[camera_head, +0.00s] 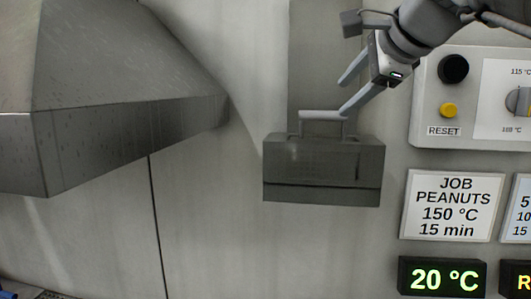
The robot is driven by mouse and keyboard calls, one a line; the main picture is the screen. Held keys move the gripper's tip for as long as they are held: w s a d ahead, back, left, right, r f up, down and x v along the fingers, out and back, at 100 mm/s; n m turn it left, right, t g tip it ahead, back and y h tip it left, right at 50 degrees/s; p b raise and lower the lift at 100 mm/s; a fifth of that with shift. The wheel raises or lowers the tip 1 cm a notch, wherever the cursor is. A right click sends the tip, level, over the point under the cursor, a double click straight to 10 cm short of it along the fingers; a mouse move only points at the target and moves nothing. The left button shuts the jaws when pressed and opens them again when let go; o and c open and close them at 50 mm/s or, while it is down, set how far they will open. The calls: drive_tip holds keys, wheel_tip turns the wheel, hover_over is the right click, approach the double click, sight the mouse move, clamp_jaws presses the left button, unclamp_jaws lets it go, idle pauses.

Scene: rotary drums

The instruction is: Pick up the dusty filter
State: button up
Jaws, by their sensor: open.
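The filter looks to be the dark grey box (323,170) with a light bar handle (322,116) on top, set against the wall panel in the middle of the head view. No dust can be made out on it at this size. My gripper (346,97) comes in from the upper right with its two light grey fingers apart. The lower finger's tip is at the right end of the handle in the picture; I cannot tell if it touches. The upper finger is above the handle. Nothing is held between the fingers.
A grey metal hood or hopper (110,110) juts out at the left. A control panel (470,100) with black and yellow buttons and a dial is close on the right. Below it are a job sign (452,206) and a 20 °C display (442,278). The wall below the box is clear.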

sight(323, 113)
drive_tip(key=x, duration=0.6)
drive_tip(key=shift+w+a+f, duration=0.1)
drive_tip(key=shift+w+f, duration=0.05)
drive_tip(key=shift+w, duration=0.1)
drive_tip(key=x, duration=0.1)
drive_tip(key=p+x, duration=0.1)
drive_tip(key=x, duration=0.2)
drive_tip(key=shift+w+r+p, duration=0.3)
drive_tip(key=shift+r+p, duration=0.05)
drive_tip(key=shift+p, duration=0.05)
drive_tip(key=shift+w+f, duration=0.35)
drive_tip(key=shift+w, duration=0.1)
clamp_jaws()
